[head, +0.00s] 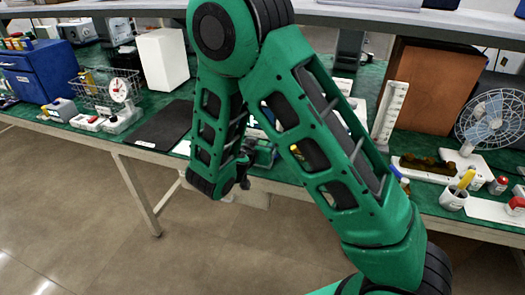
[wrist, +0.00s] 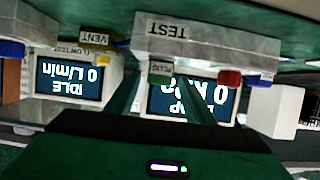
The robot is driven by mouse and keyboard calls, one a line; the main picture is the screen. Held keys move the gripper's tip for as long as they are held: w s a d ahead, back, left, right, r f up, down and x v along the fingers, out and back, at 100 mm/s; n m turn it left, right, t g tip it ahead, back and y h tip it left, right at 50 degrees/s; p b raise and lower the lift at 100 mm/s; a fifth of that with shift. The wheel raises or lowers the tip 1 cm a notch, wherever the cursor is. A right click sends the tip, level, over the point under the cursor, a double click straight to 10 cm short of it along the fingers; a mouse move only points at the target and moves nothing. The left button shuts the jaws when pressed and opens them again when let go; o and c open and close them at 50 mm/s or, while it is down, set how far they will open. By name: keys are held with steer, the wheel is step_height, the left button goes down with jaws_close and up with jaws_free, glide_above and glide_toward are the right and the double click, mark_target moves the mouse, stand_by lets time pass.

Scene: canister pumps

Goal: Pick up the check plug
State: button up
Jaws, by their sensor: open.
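In the wrist view, which is upside down, a small grey-green piece marked PLUG (wrist: 160,68) appears to be the check plug. It shows at the front of a pale grey block marked TEST (wrist: 200,42). My gripper (wrist: 155,80) is open, with one dark green finger on either side of the PLUG piece. I cannot tell whether either finger touches it. In the head view my own arm hides the gripper's fingers, the plug and most of the test unit.
Two lit displays show in the wrist view: one reads IDLE 0 L/min (wrist: 70,78), the other (wrist: 190,100) is partly covered by my gripper. A red part (wrist: 229,78) and a yellow VENT tag (wrist: 95,38) are close by. A fan (head: 493,120) stands at right in the head view.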

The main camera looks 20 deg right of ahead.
mark_target(264, 142)
steer(key=x, duration=0.4)
steer(key=shift+d+f, duration=0.15)
steer(key=shift+f, duration=0.05)
steer(key=c, duration=1.1)
steer(key=shift+c, duration=0.2)
